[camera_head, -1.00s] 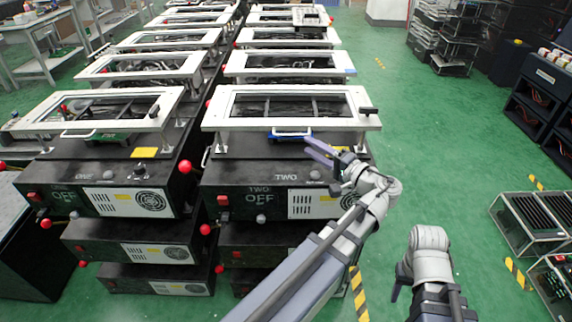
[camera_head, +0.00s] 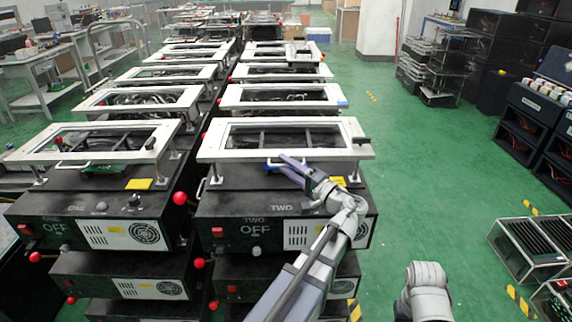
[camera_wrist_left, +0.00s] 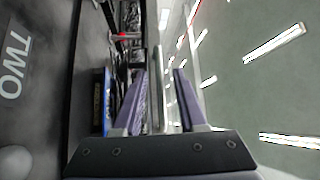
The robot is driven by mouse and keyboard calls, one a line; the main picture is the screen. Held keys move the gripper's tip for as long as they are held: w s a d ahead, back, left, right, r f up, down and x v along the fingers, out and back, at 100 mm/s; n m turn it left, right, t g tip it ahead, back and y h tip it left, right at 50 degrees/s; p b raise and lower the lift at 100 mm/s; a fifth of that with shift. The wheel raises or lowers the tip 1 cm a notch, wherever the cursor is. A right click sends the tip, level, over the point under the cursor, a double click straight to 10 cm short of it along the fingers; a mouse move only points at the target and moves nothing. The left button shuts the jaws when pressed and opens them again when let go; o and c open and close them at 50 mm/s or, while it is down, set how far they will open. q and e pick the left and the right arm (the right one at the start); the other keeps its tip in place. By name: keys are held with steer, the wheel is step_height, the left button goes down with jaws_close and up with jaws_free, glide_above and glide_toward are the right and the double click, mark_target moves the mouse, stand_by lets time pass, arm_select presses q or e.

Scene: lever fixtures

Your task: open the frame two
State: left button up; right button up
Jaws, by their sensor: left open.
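Frame two is a light metal frame (camera_head: 352,138) lying flat and closed above the black box (camera_head: 285,207) marked TWO and OFF. Its front handle, near a blue part (camera_head: 273,165), is partly hidden by my left gripper (camera_head: 290,168). That gripper is open, its purple fingers at the middle of the frame's front edge. In the left wrist view, a pale bar (camera_wrist_left: 158,85) shows between the parted fingers (camera_wrist_left: 162,100); I cannot tell whether they touch it. My right arm shows at the lower right, its gripper out of sight.
Frame one (camera_head: 45,155) stands to the left on its own black box, with a red knob (camera_head: 180,198) between the boxes. More frames run in two rows behind. Open green floor (camera_head: 430,180) lies to the right, with low metal racks (camera_head: 528,240) beyond.

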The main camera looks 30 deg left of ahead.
arm_select(q)
steer(key=shift+a, duration=0.25)
jaws_close()
stand_by(1.4)
